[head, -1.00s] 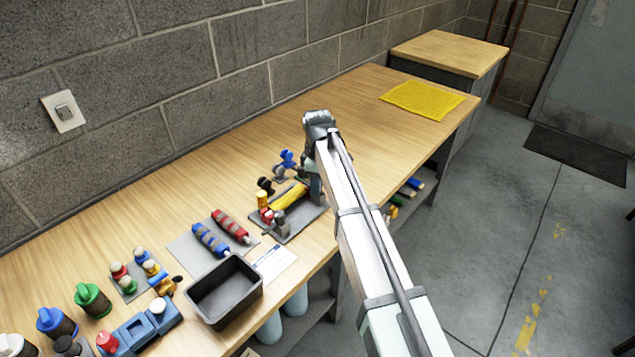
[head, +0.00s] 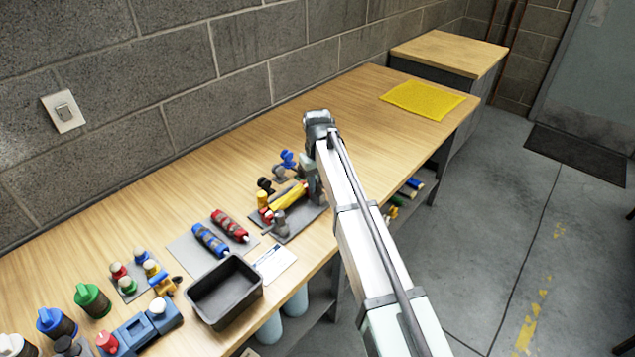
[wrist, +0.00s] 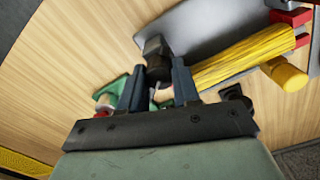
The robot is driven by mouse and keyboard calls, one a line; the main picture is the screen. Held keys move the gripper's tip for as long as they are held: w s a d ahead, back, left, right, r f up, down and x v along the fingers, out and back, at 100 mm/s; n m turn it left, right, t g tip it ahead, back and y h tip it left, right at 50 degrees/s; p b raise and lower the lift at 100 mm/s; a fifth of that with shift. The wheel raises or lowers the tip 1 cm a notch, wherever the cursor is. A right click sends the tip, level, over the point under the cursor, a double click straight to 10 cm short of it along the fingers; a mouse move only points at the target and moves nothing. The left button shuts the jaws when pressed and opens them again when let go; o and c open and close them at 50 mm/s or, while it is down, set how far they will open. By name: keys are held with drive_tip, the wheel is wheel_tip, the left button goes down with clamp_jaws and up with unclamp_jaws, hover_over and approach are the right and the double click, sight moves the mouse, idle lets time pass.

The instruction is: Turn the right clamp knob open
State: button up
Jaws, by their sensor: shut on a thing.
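A clamp fixture with a grey base plate (head: 304,220) stands on the bench in the head view. A yellow cylinder (head: 289,197) lies across it; it also shows in the wrist view (wrist: 238,57), at the right. My gripper (wrist: 158,82) points down at the right end of the fixture. Its two dark fingers are shut on a dark clamp knob (wrist: 157,52), whose black end shows between and beyond them. The lower part of the knob is partly hidden by the fingers. In the head view my wrist hides this right clamp. A green part (wrist: 110,93) shows beside the left finger.
A blue-topped clamp (head: 287,159) stands just behind the fixture. To the left are blue and red cylinders on a mat (head: 190,249), a dark bin (head: 225,317) and several bottles. The bench right of my arm is clear up to a yellow mat (head: 422,99).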

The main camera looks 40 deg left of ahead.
sight(318, 183)
drive_tip(key=m, duration=0.4)
drive_tip(key=shift+m, duration=2.2)
drive_tip(key=o, duration=1.1)
drive_tip(key=shift+c, duration=0.2)
wheel_tip(318, 183, up, 14)
drive_tip(key=shift+f, duration=0.1)
